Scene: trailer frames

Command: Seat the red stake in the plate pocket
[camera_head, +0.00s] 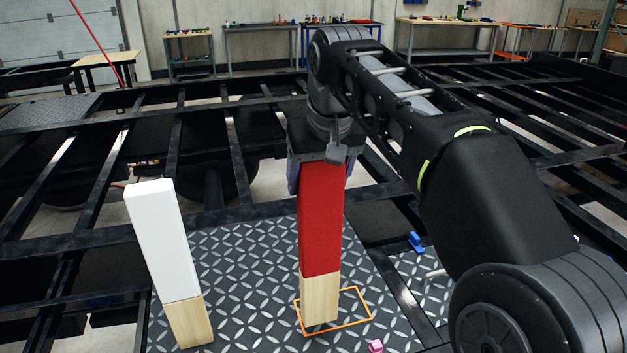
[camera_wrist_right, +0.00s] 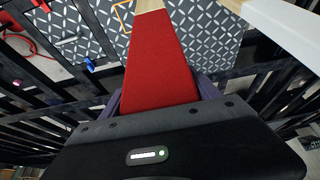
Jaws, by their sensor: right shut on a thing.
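The red stake (camera_head: 320,220) has a red upper part and a bare wooden lower end (camera_head: 319,298). My right gripper (camera_head: 322,165) is shut on its top and holds it about upright. The stake also shows in the right wrist view (camera_wrist_right: 160,65), running away from the jaws (camera_wrist_right: 165,100). An orange outline (camera_head: 352,320) is marked on the diamond-patterned plate (camera_head: 240,260). The stake's lower end appears over or within the left part of this outline. I cannot tell whether it touches the plate. My left gripper is not in view.
A white stake (camera_head: 158,240) with a wooden lower end stands tilted at the plate's left. A pink piece (camera_head: 376,346) lies near the outline. A blue clamp-like object (camera_head: 415,242) is to the right. Black frame beams (camera_head: 90,190) with open gaps surround the plate.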

